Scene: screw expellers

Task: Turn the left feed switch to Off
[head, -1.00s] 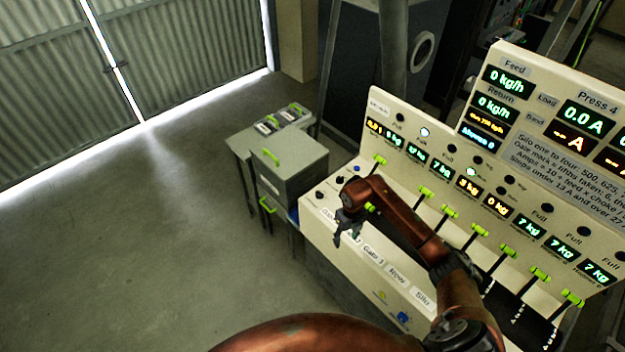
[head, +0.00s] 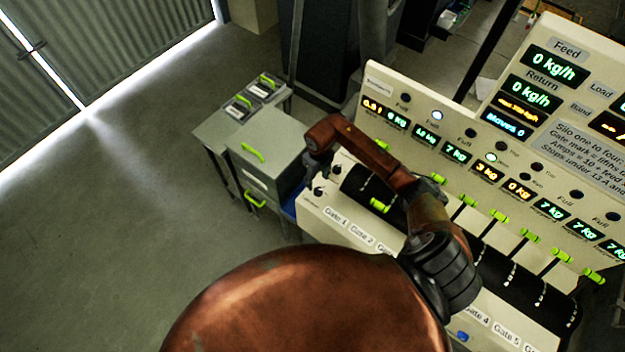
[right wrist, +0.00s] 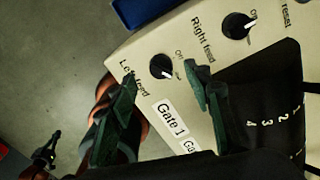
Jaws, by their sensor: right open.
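The left feed switch (right wrist: 162,67) is a round black knob on the cream panel, beside its "Left feed" label in the right wrist view. Its white mark points to the lower right, away from the "Off" lettering above. My right gripper (right wrist: 163,80) is open and empty, and the knob shows between its two dark green fingertips; I cannot tell whether they touch it. In the head view my right gripper (head: 314,168) points down at the panel's left end, partly hidden by its wrist. The left feed switch (head: 319,191) shows just below it.
The right feed knob (right wrist: 238,25) stands close to the left feed switch. A black strip with green-handled gate levers (head: 380,205) runs to the right. Behind rises the display panel (head: 560,110). A grey cabinet (head: 265,150) and a blue bin (head: 290,207) stand left of the console.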

